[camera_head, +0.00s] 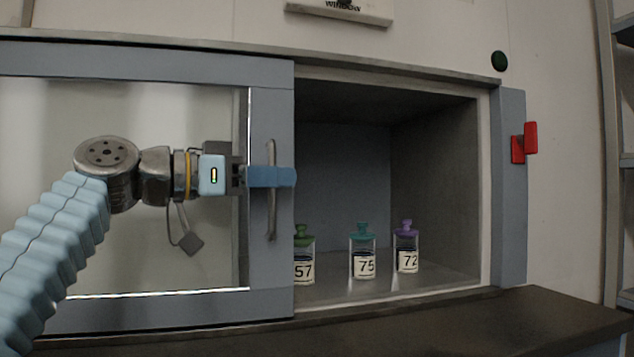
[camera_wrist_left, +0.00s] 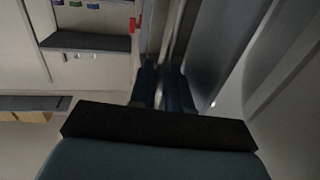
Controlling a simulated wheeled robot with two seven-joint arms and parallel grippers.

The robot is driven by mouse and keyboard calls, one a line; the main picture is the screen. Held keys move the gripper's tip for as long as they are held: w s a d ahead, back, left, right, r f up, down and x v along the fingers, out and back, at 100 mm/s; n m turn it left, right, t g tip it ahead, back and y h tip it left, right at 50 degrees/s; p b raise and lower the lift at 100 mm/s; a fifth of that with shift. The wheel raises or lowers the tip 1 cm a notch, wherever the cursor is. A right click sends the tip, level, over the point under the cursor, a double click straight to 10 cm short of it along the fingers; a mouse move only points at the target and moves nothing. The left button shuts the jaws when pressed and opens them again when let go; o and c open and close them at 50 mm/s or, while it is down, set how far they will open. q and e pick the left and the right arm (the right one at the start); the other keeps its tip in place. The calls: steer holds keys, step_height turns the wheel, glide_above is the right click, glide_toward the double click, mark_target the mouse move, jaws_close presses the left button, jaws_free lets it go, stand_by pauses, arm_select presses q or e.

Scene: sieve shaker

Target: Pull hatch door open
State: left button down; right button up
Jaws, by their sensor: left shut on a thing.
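The hatch door (camera_head: 270,85) is a grey-framed glass panel standing at the left of the hatch, and the right part of the opening is uncovered. Its vertical metal handle (camera_head: 271,215) is on the door's right frame. My left gripper (camera_head: 284,177) is shut on the handle near its middle. The left wrist view shows the blue fingers (camera_wrist_left: 163,88) around the handle bar, seen sideways and dark. My right gripper is in neither view.
Inside the hatch stand several labelled jars: 57 with a green lid (camera_head: 304,262), 75 with a teal lid (camera_head: 363,258) and 72 with a purple lid (camera_head: 406,252). A red latch piece (camera_head: 524,143) is on the right frame. A dark ledge (camera_head: 480,318) runs below.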

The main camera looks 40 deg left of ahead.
arm_select(q)
steer(key=shift+a+v, duration=0.2)
steer(key=shift+v, duration=1)
steer(key=shift+w, duration=0.1)
steer(key=c, duration=1.3)
jaws_free()
steer(key=p+v, duration=0.1)
steer(key=v, duration=1.2)
steer(key=shift+s+a+p, duration=0.15)
steer(key=shift+s+p, duration=0.15)
steer(key=shift+s, duration=0.1)
